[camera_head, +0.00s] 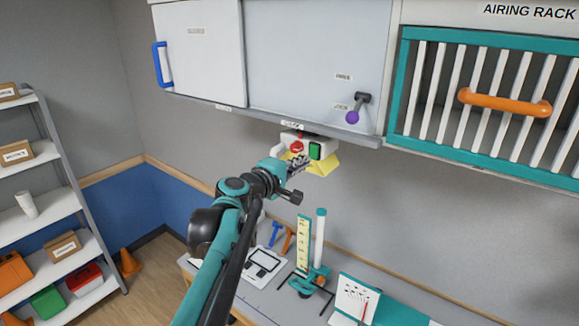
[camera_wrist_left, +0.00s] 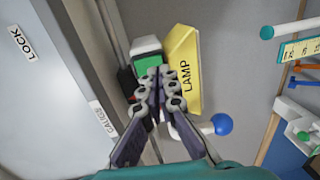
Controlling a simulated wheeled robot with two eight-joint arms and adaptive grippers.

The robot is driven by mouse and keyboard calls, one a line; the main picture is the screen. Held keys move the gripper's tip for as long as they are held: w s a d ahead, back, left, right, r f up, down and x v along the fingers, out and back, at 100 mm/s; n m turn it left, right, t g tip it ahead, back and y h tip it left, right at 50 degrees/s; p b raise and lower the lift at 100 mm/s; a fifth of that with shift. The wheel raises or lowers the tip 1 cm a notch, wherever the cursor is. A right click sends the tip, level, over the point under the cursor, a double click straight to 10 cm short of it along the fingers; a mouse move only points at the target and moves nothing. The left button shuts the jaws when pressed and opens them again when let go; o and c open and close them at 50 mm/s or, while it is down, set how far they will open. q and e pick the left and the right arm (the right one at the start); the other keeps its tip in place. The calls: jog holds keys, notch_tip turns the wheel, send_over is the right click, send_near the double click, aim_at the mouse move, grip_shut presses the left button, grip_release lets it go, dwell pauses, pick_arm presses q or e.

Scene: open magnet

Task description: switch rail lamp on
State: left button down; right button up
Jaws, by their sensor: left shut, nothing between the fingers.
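The rail lamp is a small pale box under the cabinet's lower edge, with a yellow shade (camera_head: 325,166). Its front carries a red button (camera_head: 297,147) and a green button (camera_head: 316,151). In the left wrist view the yellow shade (camera_wrist_left: 181,68) reads LAMP and the green button (camera_wrist_left: 147,44) lies just beyond my fingertips. My left gripper (camera_head: 299,162) is shut and empty, close to the lamp's front below the buttons. It also shows in the left wrist view (camera_wrist_left: 159,72). I cannot tell whether it touches the lamp. The fingers hide part of the box.
Above is a wall cabinet (camera_head: 290,50) with a purple-knobbed lever (camera_head: 354,112). A slatted airing rack (camera_head: 480,100) is at right. Below, a bench (camera_head: 262,297) holds tools and a gauge stand (camera_head: 304,243). A shelf unit (camera_head: 50,210) stands left.

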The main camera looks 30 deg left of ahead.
aim_at(312, 158)
pick_arm(q)
jog(key=shift+w+d+f, duration=0.1)
jog(key=shift+w+f, duration=0.05)
jog(key=shift+w, duration=1.05)
jog(key=shift+w+f, duration=0.15)
jog(key=shift+w, duration=0.15)
jog(key=shift+s+d+f, duration=0.1)
